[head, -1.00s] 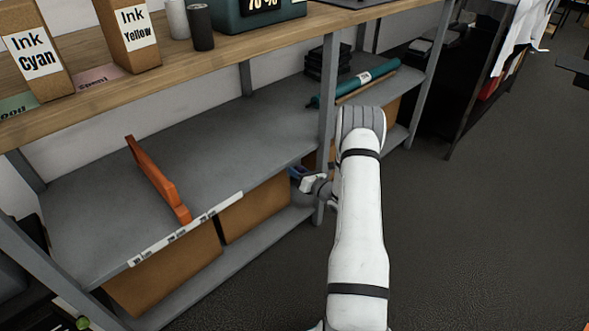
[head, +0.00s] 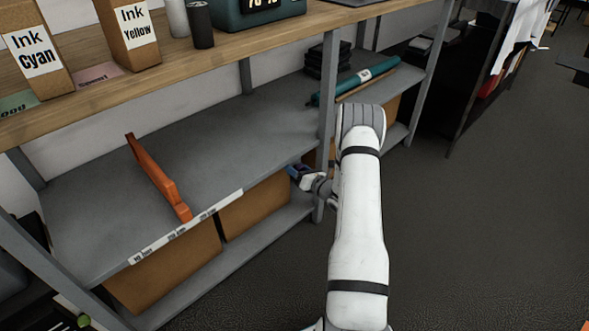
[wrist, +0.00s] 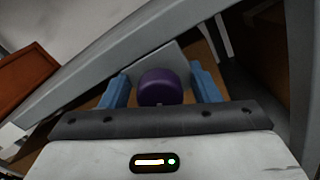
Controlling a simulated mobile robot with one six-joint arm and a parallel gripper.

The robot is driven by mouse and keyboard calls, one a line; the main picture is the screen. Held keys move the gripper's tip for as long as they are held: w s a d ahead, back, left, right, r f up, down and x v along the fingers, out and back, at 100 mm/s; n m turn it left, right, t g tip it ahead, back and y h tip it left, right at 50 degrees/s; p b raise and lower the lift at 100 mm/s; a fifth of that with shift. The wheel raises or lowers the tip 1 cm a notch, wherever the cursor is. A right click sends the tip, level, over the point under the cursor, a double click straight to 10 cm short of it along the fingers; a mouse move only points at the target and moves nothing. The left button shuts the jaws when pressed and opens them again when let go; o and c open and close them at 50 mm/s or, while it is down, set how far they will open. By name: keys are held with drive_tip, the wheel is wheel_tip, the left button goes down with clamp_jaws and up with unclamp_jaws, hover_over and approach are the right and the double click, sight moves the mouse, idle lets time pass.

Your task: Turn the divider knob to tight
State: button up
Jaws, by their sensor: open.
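A round purple knob (wrist: 160,87) shows in the wrist view, in front of a grey plate by the shelf edge. My gripper (wrist: 161,90) is open, with one blue finger on each side of the knob. Narrow gaps seem to show between fingers and knob; I cannot tell whether either touches. In the head view my gripper (head: 299,171) is small beside the shelf's front post, and the knob cannot be made out. An orange divider (head: 158,179) stands on the grey middle shelf; an orange-brown panel (wrist: 24,68) shows at left in the wrist view. No tight marking is readable.
The grey shelf (head: 215,150) has a labelled front edge, with cardboard boxes (head: 165,270) below. A front post (head: 327,110) stands close to my gripper. A teal roll (head: 360,78) lies farther right. The dark floor (head: 480,230) at right is clear.

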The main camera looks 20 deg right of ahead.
drive_tip(key=p+v, duration=0.2)
drive_tip(key=v, duration=0.6)
drive_tip(key=shift+w, duration=0.1)
